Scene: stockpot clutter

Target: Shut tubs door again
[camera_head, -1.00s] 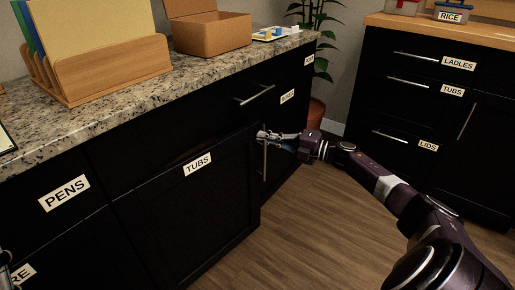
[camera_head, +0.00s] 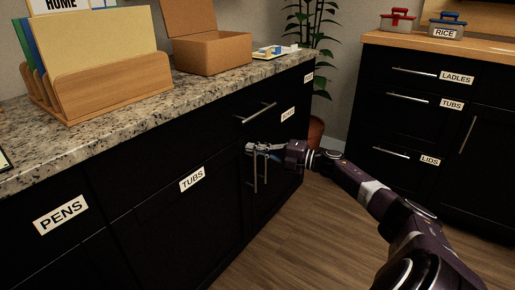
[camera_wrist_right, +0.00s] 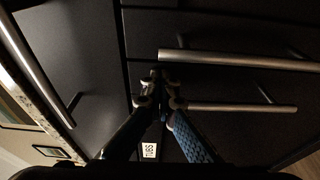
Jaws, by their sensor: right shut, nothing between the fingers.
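The black tubs door (camera_head: 180,232), with a white TUBS label (camera_head: 192,179), stands in the left counter's front. It looks flush with the cabinet, though a small gap could not be told. My right gripper (camera_head: 250,147) is at the door's upper right corner, by the top of two upright metal handles (camera_head: 256,172). Its fingers are shut and empty. In the right wrist view the fingertips (camera_wrist_right: 160,78) are together close to the dark fronts, beside the handle bars (camera_wrist_right: 240,60). Whether they touch the door cannot be told. My left gripper is out of view.
A drawer handle (camera_head: 256,112) sticks out above my right gripper. The granite counter (camera_head: 135,110) bears a wooden file holder (camera_head: 110,105) and an open cardboard box (camera_head: 215,52). Another black cabinet (camera_head: 400,125) stands at right, with open wood floor (camera_head: 290,235) between.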

